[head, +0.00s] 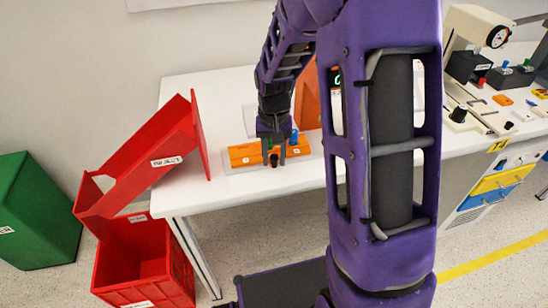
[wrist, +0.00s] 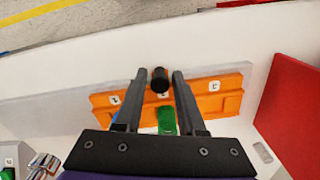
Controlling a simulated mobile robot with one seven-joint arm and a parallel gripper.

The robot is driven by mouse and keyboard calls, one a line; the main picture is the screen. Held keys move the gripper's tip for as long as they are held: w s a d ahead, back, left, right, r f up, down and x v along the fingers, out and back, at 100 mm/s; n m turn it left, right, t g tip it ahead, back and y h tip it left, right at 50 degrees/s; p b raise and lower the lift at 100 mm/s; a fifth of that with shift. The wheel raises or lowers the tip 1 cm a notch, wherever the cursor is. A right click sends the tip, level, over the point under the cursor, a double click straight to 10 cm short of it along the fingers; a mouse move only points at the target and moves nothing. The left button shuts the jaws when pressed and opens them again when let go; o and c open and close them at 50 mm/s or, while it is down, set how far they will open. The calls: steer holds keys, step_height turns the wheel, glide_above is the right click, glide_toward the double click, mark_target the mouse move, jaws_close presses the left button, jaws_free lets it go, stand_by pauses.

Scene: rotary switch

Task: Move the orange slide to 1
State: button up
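The orange slide (head: 244,155) is a low orange block on a light grey plate on the white table. The left one appears to read 1 (wrist: 114,100); the right one (wrist: 214,86) looks like 0. A black knob (wrist: 159,79) sits between the labels. My gripper (wrist: 158,74) is open, with one finger on each side of the knob and small gaps visible. In the head view my gripper (head: 274,158) points down at the block, and its fingers partly hide the knob.
A green part (wrist: 166,121) shows between the fingers. A red chute (head: 150,165) and red bin (head: 145,262) stand at the table's left. Other devices (head: 490,70) are on the right. Clear white table lies in front of the block.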

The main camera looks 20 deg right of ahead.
jaws_close()
stand_by(1.5)
